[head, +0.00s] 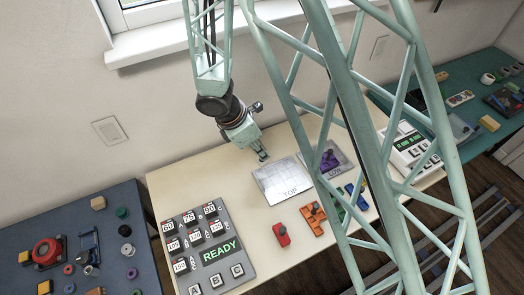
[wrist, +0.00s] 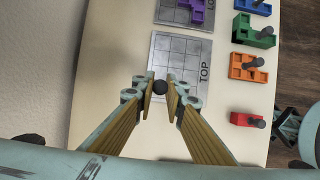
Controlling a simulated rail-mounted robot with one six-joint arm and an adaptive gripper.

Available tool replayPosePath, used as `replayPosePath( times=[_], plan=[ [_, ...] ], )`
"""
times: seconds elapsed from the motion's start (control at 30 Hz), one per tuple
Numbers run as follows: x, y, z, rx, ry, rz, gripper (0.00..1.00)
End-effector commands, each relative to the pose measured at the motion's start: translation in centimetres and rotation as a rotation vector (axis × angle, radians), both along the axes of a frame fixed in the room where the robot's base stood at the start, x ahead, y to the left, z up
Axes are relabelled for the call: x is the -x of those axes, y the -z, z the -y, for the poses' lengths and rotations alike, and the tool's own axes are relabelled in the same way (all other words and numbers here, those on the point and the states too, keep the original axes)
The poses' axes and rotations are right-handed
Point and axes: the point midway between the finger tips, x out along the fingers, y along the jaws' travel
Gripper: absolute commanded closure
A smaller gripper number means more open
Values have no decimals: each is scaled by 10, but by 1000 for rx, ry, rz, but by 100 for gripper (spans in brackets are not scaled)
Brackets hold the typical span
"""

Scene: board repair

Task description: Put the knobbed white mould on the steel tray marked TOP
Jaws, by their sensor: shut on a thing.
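My gripper (head: 263,157) is shut on a dark round knob (wrist: 160,87), which shows between its fingertips (wrist: 160,91) in the wrist view. The white body of the mould under the knob cannot be made out against the pale table and the fingers. The steel tray marked TOP (head: 283,183) lies flat on the cream table. My gripper is at its far left corner in the head view. In the wrist view the tray (wrist: 183,57) shows a grid, no coloured piece on it, and its near part is partly hidden by the fingers.
A second tray marked LOW (head: 341,171) holds a purple piece (head: 328,160). Red (head: 281,235), orange (head: 313,219), green and blue knobbed pieces lie along the table's front. A grey panel reading READY (head: 218,253) stands at left, a white panel (head: 410,150) at right. The wall is close behind.

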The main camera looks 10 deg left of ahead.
Motion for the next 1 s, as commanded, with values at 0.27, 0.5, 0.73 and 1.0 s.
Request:
replayPosePath(
  times=[0.27, 0.5, 0.73, 1.0],
  plan=[
    [0, 22, 0, 0, 0, 0, 98],
    [0, 39, 0, 0, 0, 0, 98],
    [0, 56, 0, 1, 0, -1, 98],
    [0, 72, 0, 0, 0, 0, 98]
  ],
)
